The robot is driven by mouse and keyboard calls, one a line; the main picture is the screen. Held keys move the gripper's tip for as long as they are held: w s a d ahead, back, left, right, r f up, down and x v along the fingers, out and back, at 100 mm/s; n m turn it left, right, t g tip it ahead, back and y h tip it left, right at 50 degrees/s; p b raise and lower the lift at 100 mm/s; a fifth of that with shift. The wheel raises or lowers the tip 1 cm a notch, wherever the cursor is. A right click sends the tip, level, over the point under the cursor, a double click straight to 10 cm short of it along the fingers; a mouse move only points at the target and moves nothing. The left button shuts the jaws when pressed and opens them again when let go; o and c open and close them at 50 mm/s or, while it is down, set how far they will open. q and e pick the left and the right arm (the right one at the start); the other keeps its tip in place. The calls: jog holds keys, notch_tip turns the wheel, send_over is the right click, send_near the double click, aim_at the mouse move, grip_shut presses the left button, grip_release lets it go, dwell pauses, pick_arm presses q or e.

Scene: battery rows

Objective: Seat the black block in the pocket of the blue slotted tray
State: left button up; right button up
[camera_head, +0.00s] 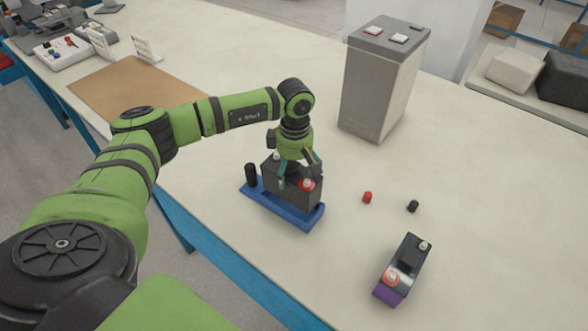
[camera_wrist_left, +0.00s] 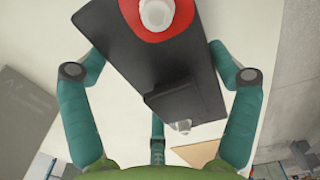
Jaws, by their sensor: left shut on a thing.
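The black block (camera_head: 295,188), with a red-ringed terminal (camera_head: 307,184) on top, is at the blue slotted tray (camera_head: 303,219) near the table's front edge. I cannot tell whether its base is fully down in the pocket. My left gripper (camera_head: 298,176) comes from above and is shut on the block, hiding part of its top. In the left wrist view the teal fingers flank the black block (camera_wrist_left: 160,70), and the tray does not show. A black cylinder (camera_head: 251,174) stands at the tray's left end. My right gripper is not in view.
Another dark block (camera_head: 405,262) with a purple base (camera_head: 387,293) stands to the right. A tall grey box (camera_head: 378,88) stands behind, and a brown mat (camera_head: 135,88) lies at the left.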

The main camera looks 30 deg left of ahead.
pick_arm(q)
notch_tip(320, 180, down, 2)
jog(key=shift+w+f+b, duration=0.15)
jog(key=shift+b, duration=0.3)
notch_tip(320, 180, down, 4)
jog(key=shift+r+b, duration=0.25)
jog(key=shift+b, duration=0.9)
jog(key=shift+f, duration=0.35)
jog(key=shift+f+b, duration=0.15)
jog(key=shift+b, duration=0.15)
jog(key=o, duration=1.4)
jog(key=shift+s, duration=0.2)
jog(key=shift+o, duration=0.2)
